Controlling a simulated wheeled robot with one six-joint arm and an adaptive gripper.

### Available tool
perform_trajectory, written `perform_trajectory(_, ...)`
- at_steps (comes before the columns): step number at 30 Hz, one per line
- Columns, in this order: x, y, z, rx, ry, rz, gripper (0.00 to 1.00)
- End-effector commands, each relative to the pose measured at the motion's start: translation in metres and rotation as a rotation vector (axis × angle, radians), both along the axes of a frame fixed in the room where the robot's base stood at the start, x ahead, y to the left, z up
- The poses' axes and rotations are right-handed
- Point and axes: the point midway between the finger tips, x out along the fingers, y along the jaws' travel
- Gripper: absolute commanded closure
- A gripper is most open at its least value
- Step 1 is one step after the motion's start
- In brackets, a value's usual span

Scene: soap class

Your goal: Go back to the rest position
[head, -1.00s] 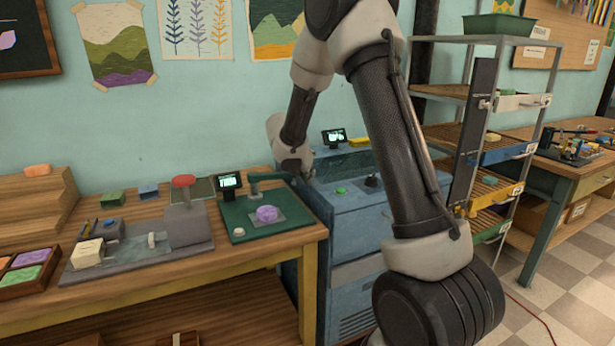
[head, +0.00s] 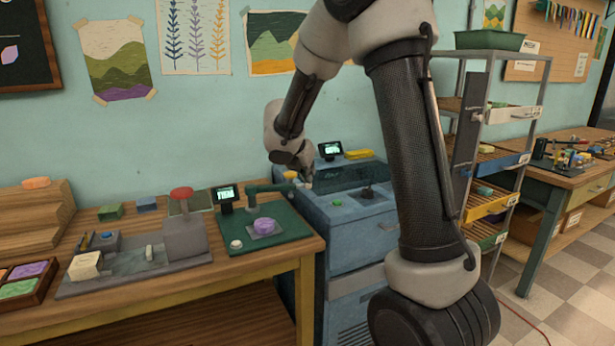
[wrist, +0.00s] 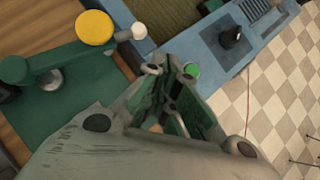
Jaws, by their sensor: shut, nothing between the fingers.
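My gripper (wrist: 172,72) is shut and empty in the wrist view, over the gap between the wooden table's green mat and the blue cabinet. In the head view my gripper (head: 306,182) is small and partly hidden, just right of a yellow knob on a green lever arm (head: 268,187). The yellow knob (wrist: 94,28) is up and left of the fingers in the wrist view, apart from them. A purple soap (head: 264,227) sits on the green mat (head: 285,233), clear of my gripper.
The blue cabinet (head: 345,235) has a green button (head: 337,202), a black knob (head: 367,191) and a small screen. A shelf rack (head: 462,150) with coloured drawers stands right.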

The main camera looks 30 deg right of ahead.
Motion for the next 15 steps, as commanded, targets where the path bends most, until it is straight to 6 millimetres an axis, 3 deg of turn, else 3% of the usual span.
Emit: perform_trajectory(15, -0.0010, -0.0013, -0.0002, 0.025, -0.034, -0.062, 1.00)
